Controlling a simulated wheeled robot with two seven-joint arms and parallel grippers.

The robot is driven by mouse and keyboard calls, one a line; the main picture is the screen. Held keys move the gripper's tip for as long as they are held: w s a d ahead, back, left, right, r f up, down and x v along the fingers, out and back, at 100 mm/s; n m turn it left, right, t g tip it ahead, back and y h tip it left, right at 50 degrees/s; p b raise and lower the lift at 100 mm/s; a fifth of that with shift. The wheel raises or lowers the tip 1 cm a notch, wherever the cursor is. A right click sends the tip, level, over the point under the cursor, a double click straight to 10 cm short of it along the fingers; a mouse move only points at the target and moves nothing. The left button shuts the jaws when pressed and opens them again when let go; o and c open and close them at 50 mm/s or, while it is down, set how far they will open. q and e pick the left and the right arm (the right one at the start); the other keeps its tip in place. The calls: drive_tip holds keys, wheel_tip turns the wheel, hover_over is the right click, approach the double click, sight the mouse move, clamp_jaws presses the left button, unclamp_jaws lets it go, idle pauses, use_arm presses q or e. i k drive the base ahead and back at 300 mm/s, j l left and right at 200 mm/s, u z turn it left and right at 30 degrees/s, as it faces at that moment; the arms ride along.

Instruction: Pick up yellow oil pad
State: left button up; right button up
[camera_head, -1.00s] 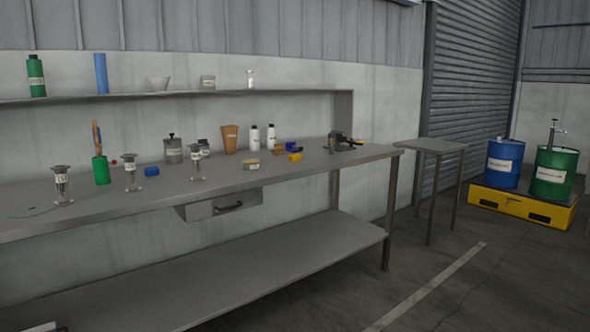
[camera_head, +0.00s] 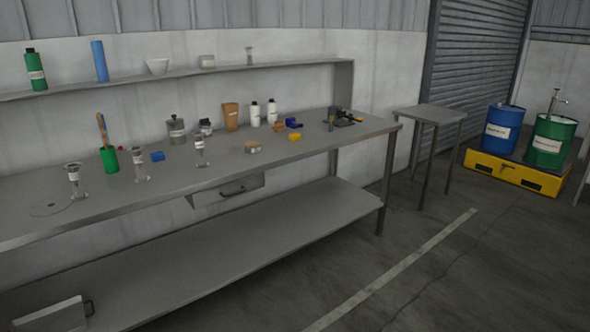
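A small yellow block (camera_head: 295,137) lies on the grey workbench (camera_head: 235,172), toward its right half and near the front edge. It is the only small yellow piece I see on the bench; I cannot tell from here whether it is a pad. A blue piece (camera_head: 293,123) and a brown piece (camera_head: 279,127) lie just behind it. A small tan-topped tin (camera_head: 253,147) stands to its left. Neither of my grippers is in view.
Labelled glass stands, a green cup (camera_head: 110,159) and a vise-like tool (camera_head: 343,117) stand on the bench. A small side table (camera_head: 430,114) stands to the right. Drums stand on a yellow pallet (camera_head: 515,174) at far right. The floor in front is clear.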

sight(296, 136)
drive_tip(key=i+l+z, duration=0.55)
drive_tip(key=i+z, duration=0.2)
drive_tip(key=i, duration=0.35)
drive_tip(key=i+l+z, duration=0.1)
drive_tip(key=i+z, duration=0.25)
drive_tip(key=i, duration=0.2)
drive_tip(key=i+u, duration=0.1)
drive_tip(key=i, duration=0.5)
drive_tip(key=i+l+u, duration=0.15)
drive_tip(key=i, duration=0.45)
drive_tip(key=i+l+u, duration=0.1)
drive_tip(key=i+u, duration=0.2)
drive_tip(key=u, duration=0.15)
drive_tip(key=i+l+u, duration=0.15)
drive_tip(key=u, duration=0.35)
drive_tip(key=i+l+u, duration=0.3)
drive_tip(key=u, duration=0.15)
drive_tip(key=i+l+u, duration=0.15)
drive_tip(key=l+u, duration=0.2)
drive_tip(key=u, duration=0.15)
drive_tip(key=i+l+u, duration=0.1)
drive_tip(key=l+u, duration=1.2)
drive_tip(key=l, duration=0.2)
